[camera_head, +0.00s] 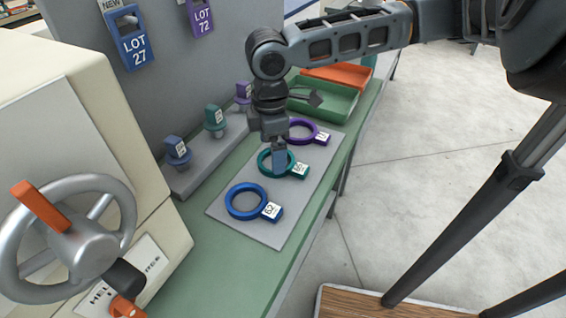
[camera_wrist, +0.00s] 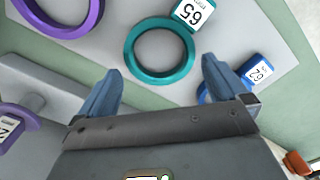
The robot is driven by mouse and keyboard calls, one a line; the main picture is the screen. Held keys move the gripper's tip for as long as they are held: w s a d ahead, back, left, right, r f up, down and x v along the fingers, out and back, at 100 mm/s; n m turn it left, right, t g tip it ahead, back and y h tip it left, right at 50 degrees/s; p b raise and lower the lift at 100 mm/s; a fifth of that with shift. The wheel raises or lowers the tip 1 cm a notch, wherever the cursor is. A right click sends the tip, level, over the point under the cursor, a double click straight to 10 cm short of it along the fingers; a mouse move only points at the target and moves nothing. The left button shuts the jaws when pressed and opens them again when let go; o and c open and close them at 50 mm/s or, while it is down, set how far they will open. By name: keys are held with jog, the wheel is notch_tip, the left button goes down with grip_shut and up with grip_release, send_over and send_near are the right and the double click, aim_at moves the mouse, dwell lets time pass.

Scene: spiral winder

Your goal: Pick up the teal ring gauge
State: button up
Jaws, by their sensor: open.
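The teal ring gauge (camera_head: 264,168) lies flat on a grey mat between a blue and a purple ring gauge. In the wrist view the teal ring (camera_wrist: 131,57) is just beyond the fingertips, with its white label reading 65 pointing away to the upper right. My gripper (camera_head: 279,160) points down above the teal ring and hides part of it in the head view. In the wrist view my gripper (camera_wrist: 160,80) has its two blue fingers spread apart, with nothing between them.
The blue ring gauge (camera_head: 243,215) and purple ring gauge (camera_head: 289,133) lie close on either side. The grey mat (camera_head: 255,235) rests on a green bench. Several plug gauges stand on a grey block (camera_head: 195,180) to the left. Green tray (camera_head: 335,112) and orange tray (camera_head: 345,77) sit behind.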

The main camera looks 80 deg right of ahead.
jog(key=shift+f, duration=1.3)
jog(key=shift+c, duration=0.4)
jog(key=c, duration=0.8)
jog(key=shift+c, duration=0.2)
jog(key=shift+r, duration=0.2)
